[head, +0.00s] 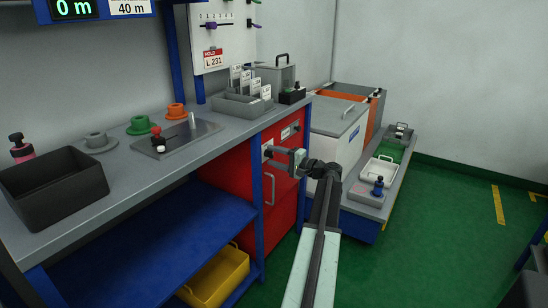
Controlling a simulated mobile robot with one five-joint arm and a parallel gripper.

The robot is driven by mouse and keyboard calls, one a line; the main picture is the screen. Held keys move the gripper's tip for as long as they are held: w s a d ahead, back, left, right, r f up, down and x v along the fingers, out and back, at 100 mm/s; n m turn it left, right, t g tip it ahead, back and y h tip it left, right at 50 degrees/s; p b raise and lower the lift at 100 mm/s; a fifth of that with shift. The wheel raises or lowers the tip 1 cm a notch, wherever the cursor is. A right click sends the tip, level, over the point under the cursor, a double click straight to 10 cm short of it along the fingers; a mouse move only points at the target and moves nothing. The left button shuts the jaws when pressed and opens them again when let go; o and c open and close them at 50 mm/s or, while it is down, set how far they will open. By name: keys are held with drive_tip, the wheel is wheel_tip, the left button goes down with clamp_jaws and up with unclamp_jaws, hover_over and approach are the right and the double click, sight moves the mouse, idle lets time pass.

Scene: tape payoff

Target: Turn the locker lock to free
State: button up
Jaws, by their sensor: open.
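The red locker (283,200) is set under the right end of the workbench, with a vertical handle (270,190) on its front. A small pale plate with a dark centre, apparently the lock (267,147), is on the locker's upper front. My gripper (277,153) is open in front of the locker's upper part, its fingers pointing left toward that plate. The fingers overlap the plate's lower edge in the picture; I cannot tell whether they touch it. The lock's setting is too small to read.
The bench top (150,187) holds a black bin (55,190), coloured spools and a grey card tray (240,108).

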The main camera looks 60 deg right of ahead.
drive_tip(key=s, duration=0.7)
drive_tip(key=shift+s, duration=0.2)
